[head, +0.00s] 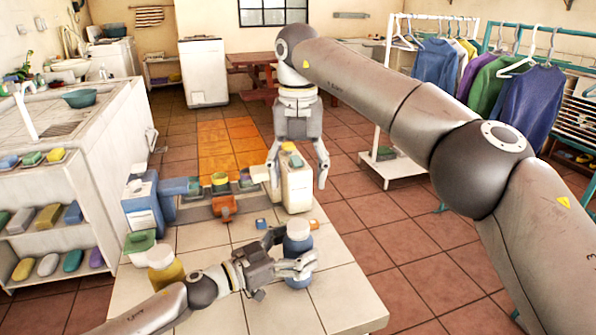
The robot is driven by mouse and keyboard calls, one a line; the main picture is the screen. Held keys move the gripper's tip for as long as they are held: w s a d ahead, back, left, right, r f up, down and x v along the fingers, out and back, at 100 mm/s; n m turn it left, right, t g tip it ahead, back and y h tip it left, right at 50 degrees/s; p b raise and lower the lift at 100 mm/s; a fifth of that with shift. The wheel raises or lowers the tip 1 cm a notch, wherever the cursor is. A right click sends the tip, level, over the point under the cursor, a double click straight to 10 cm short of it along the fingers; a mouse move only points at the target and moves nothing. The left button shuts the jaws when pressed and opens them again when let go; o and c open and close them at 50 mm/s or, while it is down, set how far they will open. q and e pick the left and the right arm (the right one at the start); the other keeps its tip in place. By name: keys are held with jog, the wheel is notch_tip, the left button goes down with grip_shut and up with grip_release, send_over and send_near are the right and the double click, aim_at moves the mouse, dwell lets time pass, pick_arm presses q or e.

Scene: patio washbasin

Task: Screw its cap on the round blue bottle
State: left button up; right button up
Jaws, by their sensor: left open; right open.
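The round blue bottle (297,243) stands upright on the pale tiled table near its right side, with a paler top. My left gripper (294,253) is open at the bottle, its fingers on either side of it; whether they touch it I cannot tell. My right gripper (297,180) is open and points down, farther back. A small blue piece (261,223) and a small orange piece (314,224) lie on the table. Which thing is the cap is unclear.
A yellow jar (166,272) with a pale lid and a green dish (139,241) are at the table's left. A blue and white box (143,206) and an orange item (222,206) stand farther back. The table's front right (345,290) is clear.

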pick_arm(q)
jog(key=v, duration=1.1)
jog(key=shift+a, duration=0.3)
jog(key=shift+s+f, duration=0.1)
jog(key=shift+s, duration=0.1)
